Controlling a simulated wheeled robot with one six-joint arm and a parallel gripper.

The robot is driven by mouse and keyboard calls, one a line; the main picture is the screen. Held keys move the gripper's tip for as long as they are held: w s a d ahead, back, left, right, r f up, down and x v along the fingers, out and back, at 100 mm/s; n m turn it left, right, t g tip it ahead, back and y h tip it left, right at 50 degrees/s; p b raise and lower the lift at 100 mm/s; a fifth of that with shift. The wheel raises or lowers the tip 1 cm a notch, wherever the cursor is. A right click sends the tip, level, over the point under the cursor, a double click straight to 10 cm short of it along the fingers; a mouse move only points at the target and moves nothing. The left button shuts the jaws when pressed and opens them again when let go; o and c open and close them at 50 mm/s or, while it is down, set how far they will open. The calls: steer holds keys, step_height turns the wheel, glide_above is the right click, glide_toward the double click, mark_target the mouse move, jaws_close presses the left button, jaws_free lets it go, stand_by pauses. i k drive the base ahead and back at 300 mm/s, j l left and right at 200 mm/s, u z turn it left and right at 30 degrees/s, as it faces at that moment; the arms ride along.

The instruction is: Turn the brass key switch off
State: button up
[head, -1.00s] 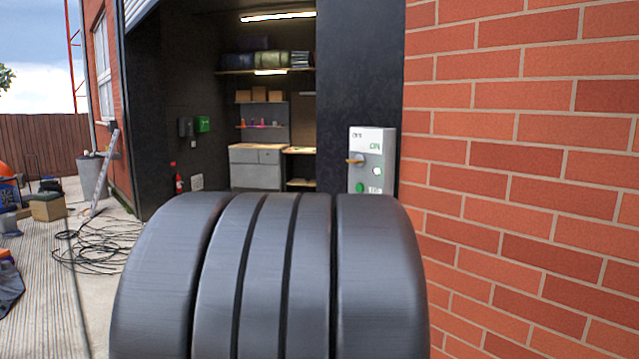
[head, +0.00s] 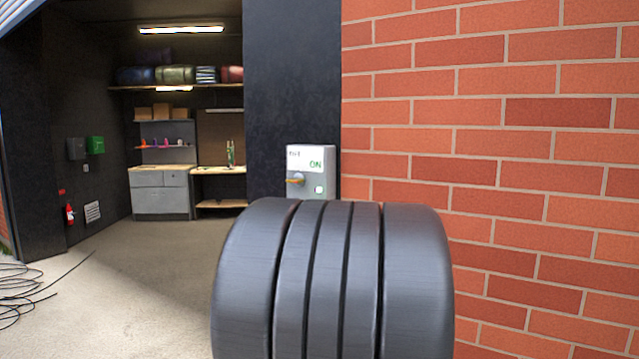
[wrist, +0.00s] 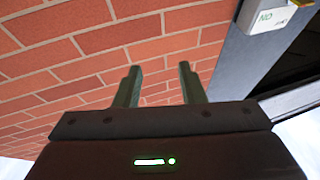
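The brass key switch (head: 295,181) sits on the front of a grey-white control box (head: 311,157) on the dark door post, left of the brick wall. The box face reads "ON" at the upper right, with fainter lettering at the upper left and a small white light below. My own dark arm part hides the box's lower portion. In the wrist view the box (wrist: 268,14) shows upside down at the top right. My gripper (wrist: 158,82) is open and empty, its two fingers apart in front of the brick wall, away from the box.
The brick wall (head: 500,130) fills the right side. An open garage lies to the left, with a grey cabinet (head: 160,195), a shelf of bags (head: 175,88) and a fire extinguisher (head: 69,212). Cables (head: 20,295) lie on the left floor; the nearby floor is clear.

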mark_target(298, 180)
steer(key=i+j+z, duration=0.1)
steer(key=j, duration=0.35)
steer(key=i+j+z, duration=0.1)
steer(key=j, duration=0.4)
steer(key=i+j, duration=0.2)
steer(key=j, duration=0.3)
steer(key=i+j+z, duration=0.15)
steer(key=j, duration=0.3)
steer(key=i+j+z, duration=0.1)
steer(key=j, duration=0.4)
